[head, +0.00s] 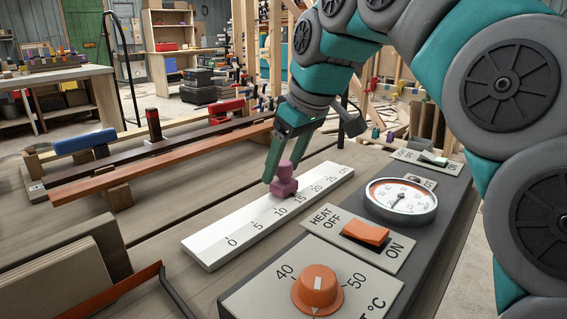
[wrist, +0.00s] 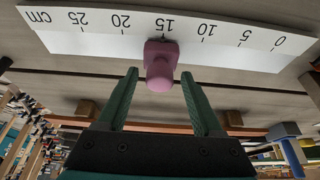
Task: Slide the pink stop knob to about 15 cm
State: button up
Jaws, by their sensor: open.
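In the wrist view the knob (wrist: 160,66) stands at the 15 mark of the ruler (wrist: 75,42). My gripper (head: 272,170) is at the knob in the head view. In the wrist view my gripper's two green fingers (wrist: 158,80) are apart, one on each side of the knob's near end, with gaps visible on both sides. The gripper is open and holds nothing.
A control panel with an orange dial (head: 317,288), an orange heat switch (head: 366,233) and a round gauge (head: 401,200) lies right of the ruler. Wooden strips with a blue block (head: 85,143) and red clamps lie behind left. Bare bench surrounds the ruler's left side.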

jog(key=v, duration=0.7)
jog(key=shift+r+p, duration=0.35)
jog(key=shift+s+d, duration=0.1)
jog(key=shift+s, duration=0.1)
